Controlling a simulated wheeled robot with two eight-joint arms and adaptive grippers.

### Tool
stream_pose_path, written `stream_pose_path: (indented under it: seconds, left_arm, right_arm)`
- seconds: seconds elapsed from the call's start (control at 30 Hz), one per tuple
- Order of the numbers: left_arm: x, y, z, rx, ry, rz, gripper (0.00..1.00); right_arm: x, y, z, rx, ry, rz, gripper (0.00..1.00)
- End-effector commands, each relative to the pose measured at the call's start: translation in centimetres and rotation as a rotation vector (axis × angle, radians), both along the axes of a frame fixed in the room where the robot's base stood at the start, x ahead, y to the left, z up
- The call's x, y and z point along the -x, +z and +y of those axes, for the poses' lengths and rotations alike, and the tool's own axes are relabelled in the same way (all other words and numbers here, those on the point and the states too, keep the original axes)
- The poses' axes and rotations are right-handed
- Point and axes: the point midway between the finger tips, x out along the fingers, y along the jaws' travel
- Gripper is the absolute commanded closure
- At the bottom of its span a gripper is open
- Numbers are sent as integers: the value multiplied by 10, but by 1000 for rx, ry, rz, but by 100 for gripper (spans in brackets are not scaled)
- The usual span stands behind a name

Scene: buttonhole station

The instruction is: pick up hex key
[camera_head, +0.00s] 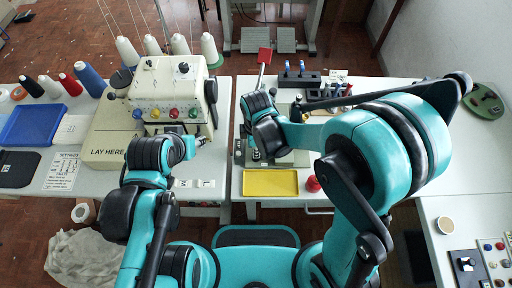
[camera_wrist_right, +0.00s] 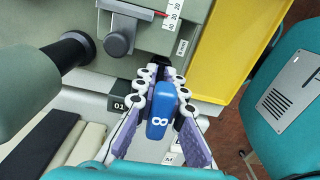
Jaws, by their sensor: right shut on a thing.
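The key's lower shaft is hidden by the handle and fingers. In the camera_head view my right gripper (camera_head: 256,150) is over the grey machine on the right-hand table, and the held key cannot be made out there. My left gripper (camera_head: 200,141) is in front of the cream sewing machine (camera_head: 170,82); its fingers are too small to judge.
A dark rack (camera_head: 296,78) with blue-handled tools stands at the back of the right-hand table. A yellow tray (camera_head: 270,182) and a red round item (camera_head: 313,184) lie at its front. A gap separates the two tables.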

Motion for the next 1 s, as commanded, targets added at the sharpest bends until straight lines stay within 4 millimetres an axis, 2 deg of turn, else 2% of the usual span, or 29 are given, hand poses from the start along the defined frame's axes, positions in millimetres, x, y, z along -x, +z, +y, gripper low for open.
stream_pose_path:
  seconds: [0.17,0.33,0.7,0.83,1.0]
  left_arm:
    - [0,7,0,0,0,0,59]
    - [0,23,0,0,0,0,59]
    - [0,49,0,0,0,0,59]
    - [0,55,0,0,0,0,59]
    - [0,61,0,0,0,0,59]
  right_arm:
    - [0,14,0,0,0,0,100]
    - [0,46,0,0,0,0,100]
    - [44,93,-73,0,-5,0,100]
    - [53,104,-89,0,-4,0,100]
    - [59,113,-99,0,-2,0,100]
